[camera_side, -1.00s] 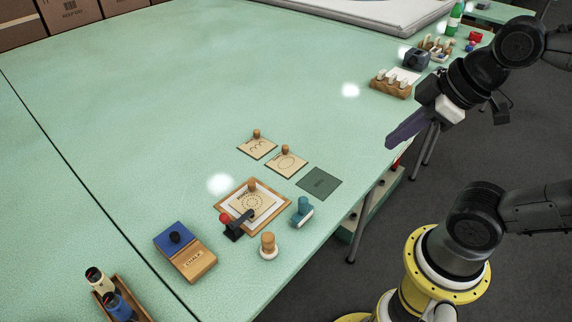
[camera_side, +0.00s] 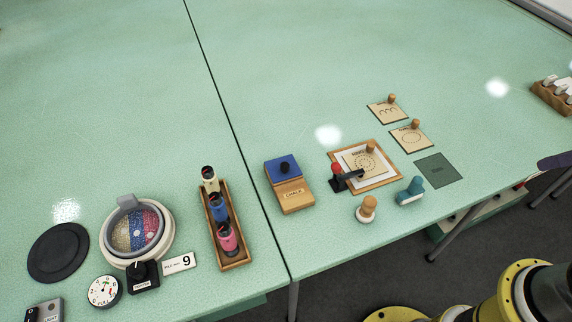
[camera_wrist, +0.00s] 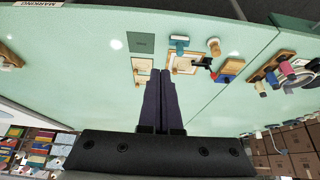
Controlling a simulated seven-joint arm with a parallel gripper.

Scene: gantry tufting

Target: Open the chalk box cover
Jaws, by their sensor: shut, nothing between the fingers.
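The chalk box (camera_side: 293,199) is a small wooden box lettered CHALK at its front, with a blue panel and a black knob (camera_side: 285,168) at its back. It lies on the green table, left of the framed stamping board. I cannot tell which part is the cover or whether it is raised. In the wrist view the box (camera_wrist: 231,66) is small, to the right of my fingers. My gripper (camera_wrist: 160,72) has two long purple fingers shut together, empty, and well apart from the box. In the side view only a purple finger part (camera_side: 555,161) shows at the right edge.
The framed board (camera_side: 391,180) with a red-knobbed lever (camera_side: 338,170), a wooden stamp (camera_side: 366,210) and a teal stamp (camera_side: 411,191) stand right of the box. The table behind the box is clear.

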